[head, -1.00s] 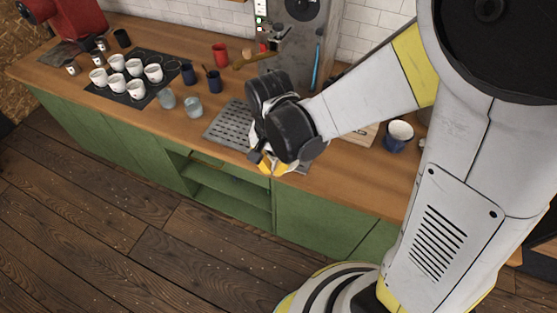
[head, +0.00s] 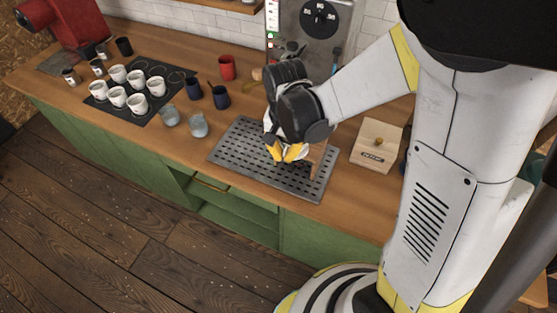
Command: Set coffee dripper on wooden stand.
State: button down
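My gripper (head: 286,153) hangs over the perforated metal tray (head: 229,155) on the counter, its yellow fingertips pointing down. I cannot tell whether the fingers are open or shut, or whether anything is between them. A brown wooden piece, which looks like part of the wooden stand (head: 318,158), shows just right of the fingertips on the tray. Most of it is hidden behind my gripper. I cannot make out the coffee dripper clearly in this view.
A light wooden box (head: 378,143) with a label stands right of the tray. Left of it are glass cups (head: 198,126), dark blue mugs (head: 221,97), a red mug (head: 227,67) and white cups (head: 137,103) on a dark mat. A grey machine (head: 300,35) stands behind.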

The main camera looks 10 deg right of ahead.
jog(key=w+d, duration=0.1)
jog(key=w, duration=0.1)
jog(key=w+d, duration=0.3)
jog(key=w, duration=0.1)
jog(key=shift+d+f+p, duration=0.15)
jog(key=shift+f+p, duration=0.15)
jog(key=shift+p, duration=0.05)
jog(key=shift+w+d+f+b, duration=0.1)
jog(key=shift+w+f+b, duration=0.05)
jog(key=shift+f+b, duration=0.65)
jog(key=shift+f, duration=0.3)
jog(key=shift+f+b, duration=0.45)
jog(key=shift+b, duration=0.2)
jog(key=c, duration=1.5)
grip_release()
jog(key=shift+c, duration=0.2)
jog(key=shift+r, duration=0.1)
notch_tip(320, 180, up, 12)
